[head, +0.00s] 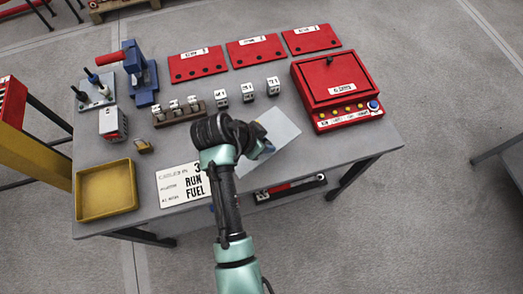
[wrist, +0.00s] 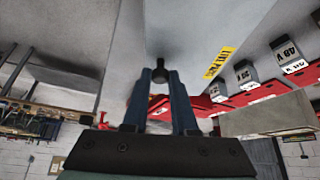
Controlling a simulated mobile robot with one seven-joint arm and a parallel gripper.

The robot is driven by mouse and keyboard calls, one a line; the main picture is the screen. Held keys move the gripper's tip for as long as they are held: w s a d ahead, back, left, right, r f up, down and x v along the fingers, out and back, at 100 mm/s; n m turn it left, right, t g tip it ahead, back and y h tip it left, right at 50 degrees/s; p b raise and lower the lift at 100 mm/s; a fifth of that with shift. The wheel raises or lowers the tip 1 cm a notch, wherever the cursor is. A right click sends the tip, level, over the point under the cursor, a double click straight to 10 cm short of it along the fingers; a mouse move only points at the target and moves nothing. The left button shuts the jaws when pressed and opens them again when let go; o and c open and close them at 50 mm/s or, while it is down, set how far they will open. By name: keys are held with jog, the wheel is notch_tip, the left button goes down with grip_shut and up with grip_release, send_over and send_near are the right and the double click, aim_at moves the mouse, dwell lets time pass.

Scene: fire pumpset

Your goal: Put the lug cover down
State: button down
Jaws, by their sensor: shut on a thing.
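The lug cover (head: 282,133) looks like a pale grey flat plate over the middle of the workbench, partly hidden behind my arm. In the wrist view the plate (wrist: 190,30) fills much of the upper middle and has a yellow label near its right side. My gripper (wrist: 160,77) is shut on a small dark knob that stands on the plate. I cannot tell whether the plate touches the bench top.
The workbench (head: 235,150) holds a red box (head: 338,90) at right, a yellow tray (head: 106,190) at front left, and a white sign (head: 182,184). Labelled blocks (head: 247,91) and red plates (head: 255,50) stand behind my gripper. A blue press (head: 140,75) is at back left.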

aim_at(264, 156)
notch_tip(264, 156, down, 8)
jog(key=shift+w, duration=0.1)
dwell(0.4)
jog(key=c, duration=0.7)
grip_release()
jog(key=shift+r, duration=0.1)
